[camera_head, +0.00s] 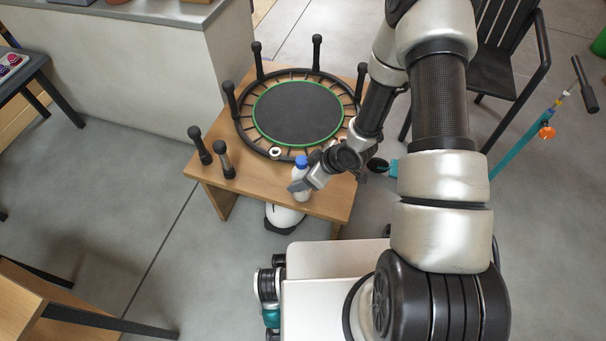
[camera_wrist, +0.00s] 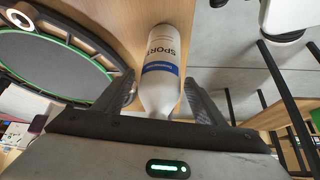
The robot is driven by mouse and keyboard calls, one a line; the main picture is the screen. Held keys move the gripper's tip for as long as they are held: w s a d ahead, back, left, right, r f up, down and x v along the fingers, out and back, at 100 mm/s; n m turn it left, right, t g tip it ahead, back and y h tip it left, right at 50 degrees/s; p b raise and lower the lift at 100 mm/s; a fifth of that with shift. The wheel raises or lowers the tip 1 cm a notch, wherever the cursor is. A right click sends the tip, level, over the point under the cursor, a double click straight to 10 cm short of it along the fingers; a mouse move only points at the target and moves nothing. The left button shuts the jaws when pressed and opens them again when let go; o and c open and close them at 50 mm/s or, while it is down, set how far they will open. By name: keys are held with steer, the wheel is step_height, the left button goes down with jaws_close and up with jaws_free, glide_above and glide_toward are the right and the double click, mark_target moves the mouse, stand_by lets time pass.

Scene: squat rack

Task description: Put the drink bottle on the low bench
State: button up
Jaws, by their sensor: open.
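The drink bottle (camera_head: 301,174) is white with a blue cap in the head view. It appears upright at the front edge of the wooden low bench (camera_head: 205,173). In the wrist view the bottle (camera_wrist: 161,72) shows a blue band and the letters "SPORT". My gripper (camera_head: 304,184) is open, with one finger on each side of the bottle; in the wrist view its fingers (camera_wrist: 161,88) flank the bottle. Part of the bottle is hidden by my gripper, and I cannot tell whether a finger touches it.
A round mini trampoline (camera_head: 298,112) fills most of the bench top. Two dark dumbbells (camera_head: 211,155) stand at its left corner. A white round object (camera_head: 284,216) sits on the floor by the bench. A black chair (camera_head: 507,55) stands to the right.

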steer(key=d+r+m+t+h+p, duration=0.1)
steer(key=d+r+m+h, duration=0.1)
steer(key=d+r, duration=0.6)
steer(key=d+r+m+h+p, duration=0.1)
steer(key=d+r+h+p, duration=0.2)
steer(key=r, duration=1)
steer(key=d+r+m+t+h, duration=0.1)
steer(key=d+r+m+h, duration=0.1)
steer(key=d+r, duration=0.65)
steer(key=s+a+r+m, duration=0.2)
steer(key=s+r+m, duration=0.35)
steer(key=r, duration=0.75)
steer(key=s+a+r+m+y, duration=0.1)
steer(key=s+a+r, duration=0.2)
steer(key=s, duration=0.3)
steer(key=s+a+r, duration=0.2)
steer(key=s+r, duration=0.2)
steer(key=s, duration=0.2)
step_height(320, 180, up, 18)
steer(key=p, duration=1.9)
steer(key=shift+w, duration=0.45)
steer(key=shift+r, duration=0.1)
